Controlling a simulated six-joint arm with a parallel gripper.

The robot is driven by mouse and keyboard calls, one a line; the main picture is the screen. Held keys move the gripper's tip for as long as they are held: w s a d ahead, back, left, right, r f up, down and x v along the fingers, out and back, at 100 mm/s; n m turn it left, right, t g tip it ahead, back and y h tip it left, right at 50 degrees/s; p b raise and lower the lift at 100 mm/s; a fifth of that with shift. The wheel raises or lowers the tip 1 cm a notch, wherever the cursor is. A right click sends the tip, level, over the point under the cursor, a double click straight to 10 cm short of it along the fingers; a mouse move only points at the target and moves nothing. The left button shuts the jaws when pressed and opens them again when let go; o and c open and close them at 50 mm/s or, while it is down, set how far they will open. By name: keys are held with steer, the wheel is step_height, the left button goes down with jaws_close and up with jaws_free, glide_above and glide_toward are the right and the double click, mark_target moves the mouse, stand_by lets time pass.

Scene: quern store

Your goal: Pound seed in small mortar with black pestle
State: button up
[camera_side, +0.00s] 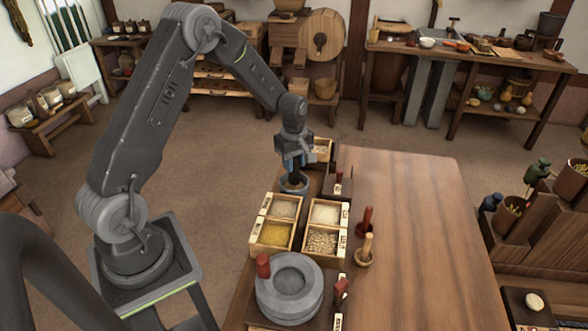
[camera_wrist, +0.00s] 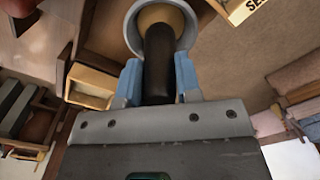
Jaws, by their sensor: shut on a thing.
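My gripper (camera_side: 295,161) is shut on the black pestle (camera_wrist: 159,52), with its two blue fingers on either side of it in the wrist view (camera_wrist: 159,82). The pestle points down, and its far end is inside the small mortar (camera_wrist: 131,34), over a tan fill that looks like seed (camera_wrist: 172,14). In the side view the small mortar (camera_side: 293,187) stands directly below my gripper, at the table's far left edge. The pestle's tip against the fill is hard to make out, so I cannot tell whether it touches.
Boxes of grain and seed (camera_side: 275,234) stand just in front of the mortar. A large grey quern (camera_side: 289,290) with a red handle is nearer. A red pestle (camera_side: 366,220) and a wooden pestle (camera_side: 367,245) stand to the right. The table's right side (camera_side: 430,230) is clear.

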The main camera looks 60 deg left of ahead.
steer(key=shift+r, duration=0.25)
steer(key=shift+r, duration=0.1)
steer(key=shift+r, duration=2.45)
steer(key=s+d+f+m, duration=0.1)
steer(key=s+d+m, duration=0.2)
steer(key=d+m, duration=0.3)
steer(key=s+d+f+m, duration=0.2)
steer(key=d+m, duration=0.4)
steer(key=m, duration=0.6)
steer(key=shift+s, duration=0.45)
